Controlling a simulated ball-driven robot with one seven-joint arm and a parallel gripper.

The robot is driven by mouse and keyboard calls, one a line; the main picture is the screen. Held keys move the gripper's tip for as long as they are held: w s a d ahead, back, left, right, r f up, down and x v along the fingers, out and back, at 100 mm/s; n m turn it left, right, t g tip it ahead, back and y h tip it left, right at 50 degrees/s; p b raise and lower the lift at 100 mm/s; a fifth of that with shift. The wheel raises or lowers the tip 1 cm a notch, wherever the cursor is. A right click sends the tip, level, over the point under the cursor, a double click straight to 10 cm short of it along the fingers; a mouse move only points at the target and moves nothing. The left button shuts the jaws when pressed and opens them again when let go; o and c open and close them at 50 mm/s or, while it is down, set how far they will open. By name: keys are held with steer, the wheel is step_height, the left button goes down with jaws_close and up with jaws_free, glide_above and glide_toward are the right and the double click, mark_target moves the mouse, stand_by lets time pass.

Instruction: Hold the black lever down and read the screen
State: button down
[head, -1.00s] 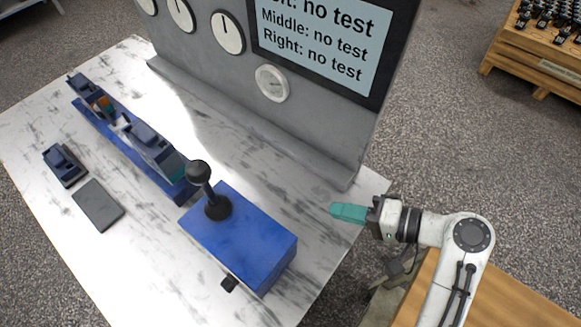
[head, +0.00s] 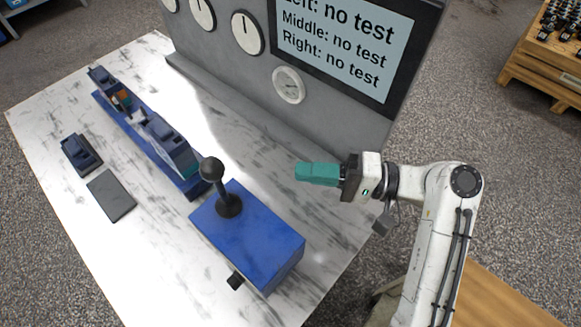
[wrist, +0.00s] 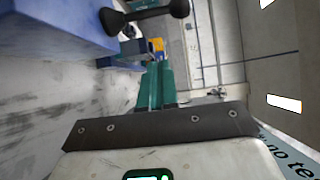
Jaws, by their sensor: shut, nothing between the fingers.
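The black lever (head: 220,184) stands upright with a ball knob on top of a blue box (head: 247,240) on the table. The lever also shows in the wrist view (wrist: 146,15), near the top. The screen (head: 340,42) is on the grey panel at the back and reads "Left: no test, Middle: no test, Right: no test"; its top line is partly cut off. My gripper (head: 300,172) has teal fingers that are shut and empty. It is to the right of the lever, apart from it, and points left. The fingers also show in the wrist view (wrist: 154,85).
A blue rail (head: 135,135) with dark valve blocks runs along the table left of the blue box. A small dark block (head: 82,154) and a flat grey plate (head: 111,195) lie farther left. Round gauges (head: 247,32) sit on the panel. A wooden pallet (head: 545,75) stands at the upper right.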

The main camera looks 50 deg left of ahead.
mark_target(218, 182)
steer(key=p+x, duration=0.1)
steer(key=x, duration=0.2)
steer(key=s+p+x, duration=0.1)
steer(key=x, duration=0.2)
steer(key=d+p+x, duration=0.1)
steer(key=x, duration=0.3)
steer(key=shift+s+d+r, duration=0.1)
steer(key=shift+s, duration=0.95)
steer(key=shift+p, duration=0.3)
